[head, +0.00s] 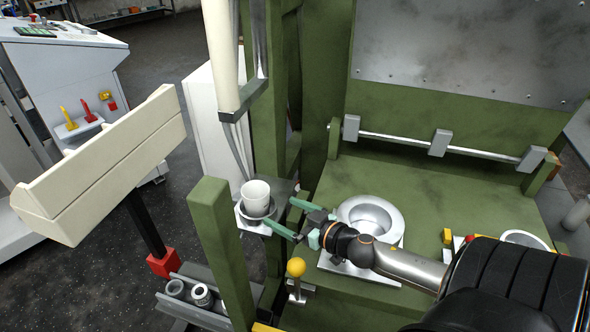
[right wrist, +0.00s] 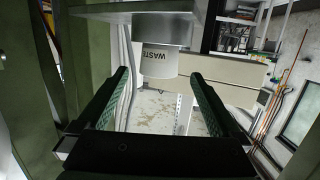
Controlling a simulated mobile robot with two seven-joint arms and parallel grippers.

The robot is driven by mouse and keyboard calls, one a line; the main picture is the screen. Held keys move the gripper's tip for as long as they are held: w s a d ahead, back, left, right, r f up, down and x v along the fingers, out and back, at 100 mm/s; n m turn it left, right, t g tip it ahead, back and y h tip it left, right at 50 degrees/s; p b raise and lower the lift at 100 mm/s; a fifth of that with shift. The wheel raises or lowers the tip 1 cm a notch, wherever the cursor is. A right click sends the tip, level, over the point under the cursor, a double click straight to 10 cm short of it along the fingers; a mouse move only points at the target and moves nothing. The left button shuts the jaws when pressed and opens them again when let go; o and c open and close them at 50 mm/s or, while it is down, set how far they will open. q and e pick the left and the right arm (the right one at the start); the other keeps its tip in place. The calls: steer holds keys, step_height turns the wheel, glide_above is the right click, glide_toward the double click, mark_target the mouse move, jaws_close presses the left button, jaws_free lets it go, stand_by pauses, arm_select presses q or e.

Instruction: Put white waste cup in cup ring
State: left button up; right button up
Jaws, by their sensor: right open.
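The white waste cup (head: 257,193) stands upright in the grey cup ring (head: 243,216) on a small metal bracket beside the green frame. In the right wrist view the picture is upside down; the cup (right wrist: 158,62) shows part of the word "WASTE" and its lower part is inside the ring (right wrist: 160,29). My right gripper (head: 279,212) is open, just right of the cup, with its fingers pointing at it. In the right wrist view the cup lies ahead between the fingers (right wrist: 160,76), with no contact visible. My left gripper is out of view.
A yellow-knobbed lever (head: 296,268) stands in front. A green post (head: 220,250) is left of the ring. A cream box (head: 105,165) on a black post stands further left.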

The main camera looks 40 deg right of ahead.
steer(key=shift+v, duration=1.45)
